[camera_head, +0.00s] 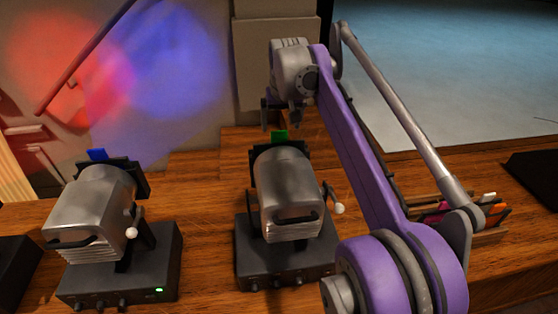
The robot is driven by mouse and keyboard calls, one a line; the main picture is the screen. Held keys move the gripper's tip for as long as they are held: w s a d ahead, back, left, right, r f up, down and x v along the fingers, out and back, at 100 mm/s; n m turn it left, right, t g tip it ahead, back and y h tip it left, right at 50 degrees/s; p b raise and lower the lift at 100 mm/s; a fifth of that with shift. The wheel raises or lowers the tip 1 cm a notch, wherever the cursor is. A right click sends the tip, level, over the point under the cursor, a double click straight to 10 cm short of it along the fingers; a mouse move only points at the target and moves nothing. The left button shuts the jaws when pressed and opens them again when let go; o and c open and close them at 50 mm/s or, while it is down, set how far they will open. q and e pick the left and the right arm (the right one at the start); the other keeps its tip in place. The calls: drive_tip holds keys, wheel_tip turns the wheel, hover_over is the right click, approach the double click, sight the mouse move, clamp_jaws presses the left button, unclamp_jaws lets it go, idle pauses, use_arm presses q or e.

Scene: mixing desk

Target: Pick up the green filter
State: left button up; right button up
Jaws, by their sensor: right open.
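The green filter (280,135) stands upright in the front holder of the right-hand grey spotlight (290,190), with only its top part showing. My right gripper (281,118) is open, fingers pointing down, at or just above the green filter. I cannot tell whether the fingers touch it or straddle it. My left gripper is not in view.
A second spotlight (92,215) with a blue filter (97,155) stands at the left. A rack (485,238) of coloured filters lies at the right, partly behind my right arm. Red and blue light spots fall on the back wall.

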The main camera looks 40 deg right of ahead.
sight(279, 131)
drive_tip(key=x, duration=0.4)
drive_tip(key=shift+w+f, duration=0.2)
drive_tip(key=shift+f, duration=0.2)
clamp_jaws()
